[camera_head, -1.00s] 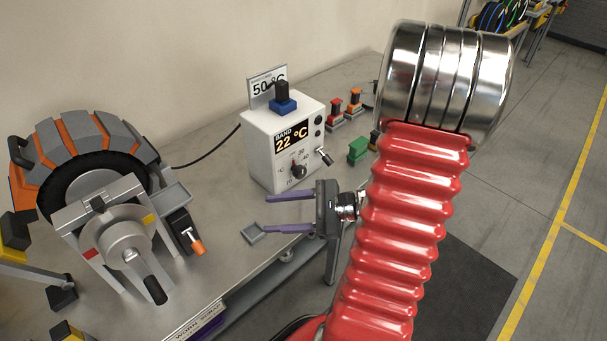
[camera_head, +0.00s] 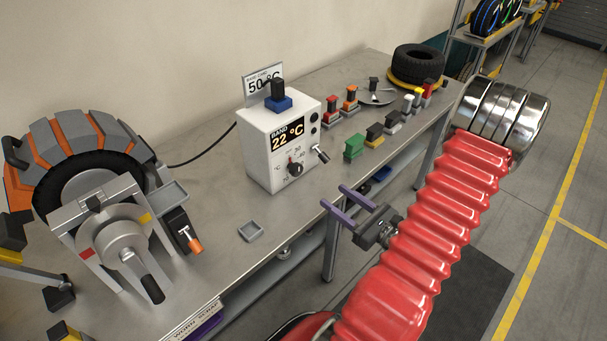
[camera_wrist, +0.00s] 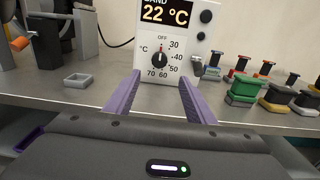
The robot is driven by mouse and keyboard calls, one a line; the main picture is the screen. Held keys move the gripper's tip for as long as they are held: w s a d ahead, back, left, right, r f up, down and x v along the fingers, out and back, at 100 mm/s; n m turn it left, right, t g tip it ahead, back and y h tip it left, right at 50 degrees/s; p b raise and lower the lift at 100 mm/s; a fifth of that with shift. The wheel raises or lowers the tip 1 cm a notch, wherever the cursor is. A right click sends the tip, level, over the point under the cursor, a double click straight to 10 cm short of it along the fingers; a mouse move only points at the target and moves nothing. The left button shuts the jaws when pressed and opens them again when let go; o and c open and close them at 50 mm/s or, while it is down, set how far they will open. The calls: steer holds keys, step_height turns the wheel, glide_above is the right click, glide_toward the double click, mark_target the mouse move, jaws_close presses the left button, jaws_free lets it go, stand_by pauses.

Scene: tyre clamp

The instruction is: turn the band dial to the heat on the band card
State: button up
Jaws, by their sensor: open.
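The white band box (camera_head: 264,158) stands on the bench, and its display (camera_head: 287,134) reads 22 °C. The black band dial (camera_head: 295,169) sits low on its front. In the wrist view the dial (camera_wrist: 160,60) has a scale of OFF, 30, 40, 50, 60, 70, and its pointer seems to stand near OFF. The band card (camera_head: 263,84) behind the box reads 50 °C. My gripper (camera_head: 350,205) is open and empty, in front of the bench edge and apart from the dial. In the wrist view its purple fingers (camera_wrist: 160,97) lie either side of and below the dial.
A lever (camera_head: 320,154) sticks out at the box's right side. A small grey tray (camera_head: 251,231) lies on the bench before the box. The tyre clamp (camera_head: 115,240) stands at left. Several coloured blocks (camera_head: 355,145) and a tyre (camera_head: 418,63) are at right.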

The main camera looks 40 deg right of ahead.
mark_target(299, 171)
steer(key=shift+w, duration=0.1)
steer(key=shift+w+a, duration=0.2)
steer(key=shift+w, duration=6.65)
steer(key=shift+c, duration=0.4)
steer(key=c, duration=0.9)
steer(key=shift+c, duration=0.2)
